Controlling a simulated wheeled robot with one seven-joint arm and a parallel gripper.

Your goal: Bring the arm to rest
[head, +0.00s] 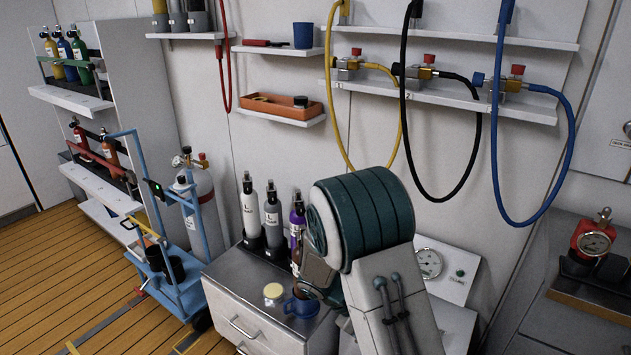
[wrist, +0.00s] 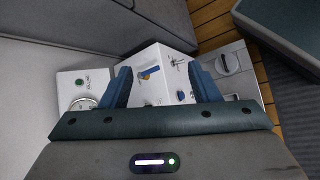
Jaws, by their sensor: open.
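My gripper (wrist: 162,86) shows in the wrist view with its two blue fingers spread wide apart. Nothing is held between them. A white box with a blue handle and small fittings (wrist: 150,82) shows beyond the gap, apart from the fingers as far as I can tell. In the head view my bent arm (head: 365,220), dark green and white, fills the lower middle. It reaches up in front of the cabinet and wall. My gripper's fingers cannot be made out there, as my arm hides them.
Yellow, black and blue hoses (head: 497,150) hang above. A blue cart (head: 170,275) stands left; wooden floor (head: 50,270) is open.

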